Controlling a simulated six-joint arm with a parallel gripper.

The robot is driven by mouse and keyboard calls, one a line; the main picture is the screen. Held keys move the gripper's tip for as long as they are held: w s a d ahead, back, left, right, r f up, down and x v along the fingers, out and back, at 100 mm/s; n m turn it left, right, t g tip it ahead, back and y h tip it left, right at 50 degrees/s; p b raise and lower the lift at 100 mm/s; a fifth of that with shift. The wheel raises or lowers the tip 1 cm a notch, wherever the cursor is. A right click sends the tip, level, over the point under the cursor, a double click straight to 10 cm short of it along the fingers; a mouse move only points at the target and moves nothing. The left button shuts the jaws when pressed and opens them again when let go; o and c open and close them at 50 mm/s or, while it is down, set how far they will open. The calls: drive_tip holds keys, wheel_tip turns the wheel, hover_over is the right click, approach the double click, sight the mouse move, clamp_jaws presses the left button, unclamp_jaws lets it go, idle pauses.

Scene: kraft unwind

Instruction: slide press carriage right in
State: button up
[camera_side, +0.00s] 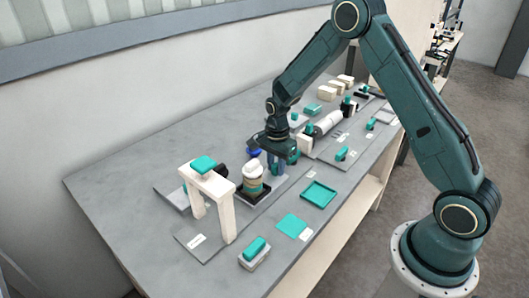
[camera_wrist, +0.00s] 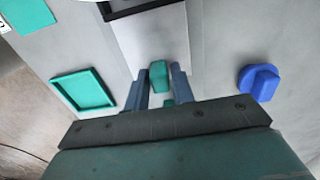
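The press is a cream arch (camera_side: 223,188) with a teal block on top, standing on a grey base at the table's near left. The carriage's black tray (camera_side: 261,196), carrying a stacked white, cream and green piece (camera_side: 251,178), sits to the right of the arch, outside it. The tray's black edge (camera_wrist: 150,9) shows at the top of the wrist view. A pale strip runs from it to a teal handle (camera_wrist: 159,75). My gripper (camera_wrist: 160,82) points down with one finger on each side of this handle. I cannot tell whether the fingers touch it.
A blue knob (camera_wrist: 259,82) stands right of my gripper in the wrist view. A green tray (camera_side: 319,194) and green square (camera_side: 291,226) lie nearby. A green-handled block (camera_side: 255,253) is at the front. A white roll (camera_side: 326,123) lies behind my gripper.

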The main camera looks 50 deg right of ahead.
sight(268, 180)
clamp_jaws()
drive_tip(key=shift+a, duration=0.1)
drive_tip(key=shift+a, duration=1.85)
drive_tip(key=shift+o, duration=2.2)
unclamp_jaws()
drive_tip(key=shift+r, duration=0.15)
wheel_tip(268, 180, up, 14)
drive_tip(key=shift+f, duration=0.2)
